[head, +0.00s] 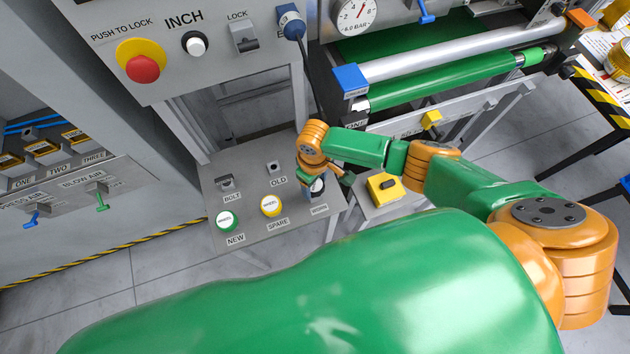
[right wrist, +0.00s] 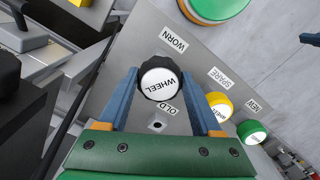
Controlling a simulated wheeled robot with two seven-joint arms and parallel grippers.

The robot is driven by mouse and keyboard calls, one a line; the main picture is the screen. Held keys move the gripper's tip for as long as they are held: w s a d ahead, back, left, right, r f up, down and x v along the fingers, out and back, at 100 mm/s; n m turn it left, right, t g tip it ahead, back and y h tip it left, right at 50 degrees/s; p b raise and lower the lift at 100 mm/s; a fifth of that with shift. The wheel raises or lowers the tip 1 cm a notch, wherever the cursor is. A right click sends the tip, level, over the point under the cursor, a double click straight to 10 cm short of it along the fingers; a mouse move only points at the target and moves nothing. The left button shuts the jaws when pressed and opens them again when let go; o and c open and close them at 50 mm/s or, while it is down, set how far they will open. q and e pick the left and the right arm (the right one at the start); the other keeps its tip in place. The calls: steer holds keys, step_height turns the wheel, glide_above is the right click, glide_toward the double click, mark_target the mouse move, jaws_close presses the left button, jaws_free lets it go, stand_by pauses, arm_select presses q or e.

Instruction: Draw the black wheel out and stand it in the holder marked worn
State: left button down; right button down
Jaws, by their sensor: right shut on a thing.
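The black wheel (right wrist: 160,80), with a white face lettered WHEEL, sits between the two fingers of my right gripper (right wrist: 159,74), which is shut on it. In the head view the wheel (head: 318,188) shows partly behind the gripper, just above the WORN label (head: 319,209). It is at the worn place on the grey shelf; the holder under it is hidden, so I cannot tell whether the wheel is seated. The OLD socket (right wrist: 156,126) is bare. My left gripper is not in view.
The yellow SPARE wheel (head: 271,206) and green NEW wheel (head: 227,221) stand left of the worn place. The BOLT fitting (head: 225,183) is behind them. A yellow block (head: 384,188) lies to the right. Rollers (head: 450,80) and the press panel (head: 200,70) stand behind.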

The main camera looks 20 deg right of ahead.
mark_target(315, 185)
steer(key=shift+f+b, duration=0.85)
steer(key=shift+f, duration=0.35)
jaws_free()
step_height(315, 185, up, 6)
steer(key=shift+r+p, duration=0.1)
steer(key=shift+p, duration=0.5)
steer(key=shift+r, duration=0.45)
